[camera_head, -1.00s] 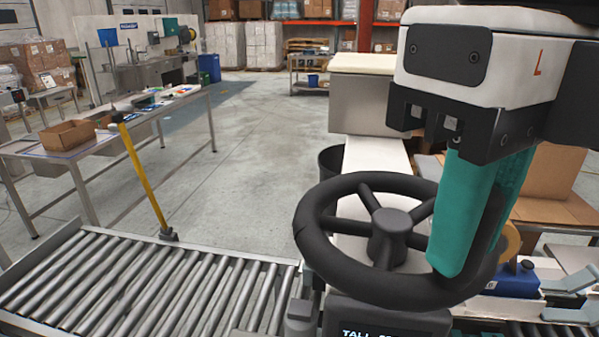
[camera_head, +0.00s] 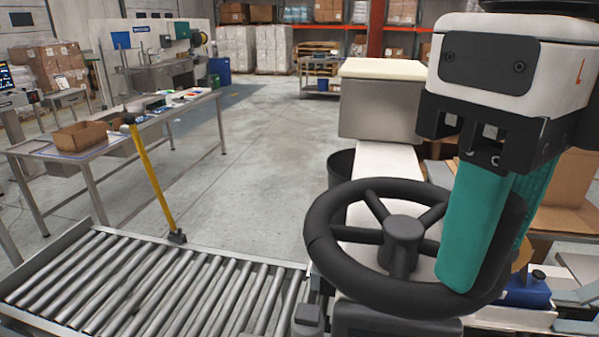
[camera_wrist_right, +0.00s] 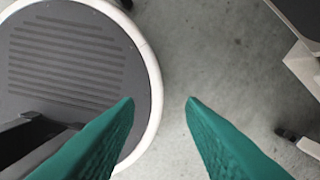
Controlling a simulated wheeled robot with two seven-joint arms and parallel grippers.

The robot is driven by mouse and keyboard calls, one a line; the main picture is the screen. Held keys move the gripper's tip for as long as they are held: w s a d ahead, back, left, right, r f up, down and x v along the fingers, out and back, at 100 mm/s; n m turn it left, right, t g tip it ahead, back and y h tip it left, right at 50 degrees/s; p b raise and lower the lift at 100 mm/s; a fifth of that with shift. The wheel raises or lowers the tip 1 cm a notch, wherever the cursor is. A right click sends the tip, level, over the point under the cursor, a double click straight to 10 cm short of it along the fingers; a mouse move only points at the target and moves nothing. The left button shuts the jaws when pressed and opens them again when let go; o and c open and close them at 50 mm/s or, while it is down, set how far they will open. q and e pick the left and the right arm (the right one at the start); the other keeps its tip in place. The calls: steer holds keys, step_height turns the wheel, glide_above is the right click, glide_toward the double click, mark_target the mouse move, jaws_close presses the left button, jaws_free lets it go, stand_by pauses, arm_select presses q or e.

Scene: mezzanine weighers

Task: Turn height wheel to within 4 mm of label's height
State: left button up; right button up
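The black height wheel (camera_head: 403,245), with a thick rim, spokes and a raised hub, is at the lower right of the head view. My left gripper (camera_head: 488,245) comes down over the wheel's right side. Its green fingers are on either side of the rim and look closed on it; the near finger hides part of the rim, and the contact itself is hidden. No label or height reading can be read now. In the right wrist view my right gripper (camera_wrist_right: 161,100) is open and empty, its green fingers apart above the grey floor.
A roller conveyor (camera_head: 150,285) runs along the lower left, with a yellow post (camera_head: 152,185) behind it. A long table (camera_head: 110,140) with an open carton (camera_head: 79,137) stands further left. Cardboard boxes (camera_head: 565,185) are behind my left gripper. The middle floor is clear.

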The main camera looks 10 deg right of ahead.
stand_by(0.3)
arm_select(q)
steer(key=shift+r, duration=0.35)
step_height(320, 180, up, 7)
steer(key=shift+f, duration=0.15)
step_height(320, 180, up, 4)
steer(key=shift+p, duration=1.15)
steer(key=shift+r, duration=0.3)
steer(key=shift+f, duration=0.1)
